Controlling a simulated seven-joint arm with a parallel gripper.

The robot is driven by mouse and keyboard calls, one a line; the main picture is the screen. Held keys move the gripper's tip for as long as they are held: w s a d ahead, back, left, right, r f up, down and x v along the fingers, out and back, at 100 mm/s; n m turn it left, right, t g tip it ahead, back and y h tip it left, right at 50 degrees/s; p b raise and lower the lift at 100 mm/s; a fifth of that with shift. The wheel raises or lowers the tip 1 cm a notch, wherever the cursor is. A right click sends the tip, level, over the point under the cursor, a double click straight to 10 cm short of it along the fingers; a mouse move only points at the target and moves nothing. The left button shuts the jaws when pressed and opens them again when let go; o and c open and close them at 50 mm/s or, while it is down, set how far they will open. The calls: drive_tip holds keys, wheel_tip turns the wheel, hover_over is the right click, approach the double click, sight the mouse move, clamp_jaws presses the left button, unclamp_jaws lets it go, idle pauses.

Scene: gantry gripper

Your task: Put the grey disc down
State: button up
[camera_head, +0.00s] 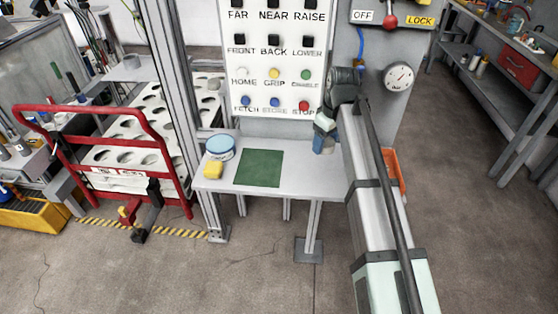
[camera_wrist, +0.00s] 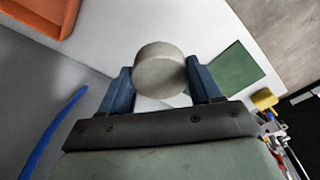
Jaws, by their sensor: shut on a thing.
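My gripper (camera_wrist: 161,74) is shut on the grey disc (camera_wrist: 160,66), which sits between its two blue fingers in the wrist view. In the head view my gripper (camera_head: 324,141) is at the right end of the small white table (camera_head: 315,182), beside the control panel, and the disc is not distinguishable there. A green square mat (camera_head: 260,168) lies flat on the table, left of my gripper. The mat also shows in the wrist view (camera_wrist: 236,72), right of the disc and apart from it. I cannot tell how high the disc is above the table.
A blue-lidded tub (camera_head: 220,147) and a yellow block (camera_head: 213,169) stand at the table's left end. The button panel (camera_head: 272,60) rises behind. An orange bin (camera_head: 397,165) is to the right. A red-framed rack (camera_head: 90,110) stands left.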

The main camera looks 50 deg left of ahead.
sight(259, 166)
drive_tip(key=s+a, duration=1.4)
drive_tip(key=shift+a+r+n, duration=0.15)
drive_tip(key=shift+r+n, duration=0.1)
drive_tip(key=shift+n, duration=0.05)
drive_tip(key=shift+f, duration=4.95)
drive_tip(key=shift+f, duration=0.1)
drive_tip(key=o, duration=1.2)
wheel_tip(259, 166, up, 12)
drive_tip(key=d, duration=0.1)
drive_tip(key=shift+d, duration=0.25)
